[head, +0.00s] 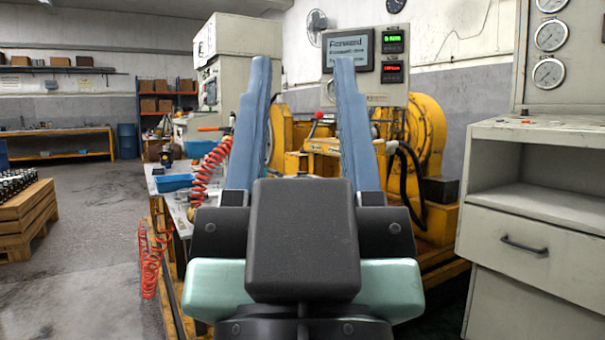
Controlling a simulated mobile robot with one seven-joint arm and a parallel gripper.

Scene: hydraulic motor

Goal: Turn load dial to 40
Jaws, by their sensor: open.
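My gripper (303,70) is in the middle of the head view, with its two long blue fingers upright and spread wide apart. It is open and nothing is between the fingers. Beyond it stands a yellow hydraulic machine (425,135). A grey display panel (365,92) above the machine has a text screen beginning "Forward", a green readout (393,41) and a red readout (393,73). I cannot pick out a load dial or its setting. My gripper hides part of the machine. A red-knobbed lever (319,116) shows between the fingers.
A grey cabinet (530,213) with a drawer stands close on the right, with several round gauges (548,73) above. A workbench with red coiled hose (208,172) is at left. A wooden crate (25,215) stands far left. Floor (90,200) between crate and bench is clear.

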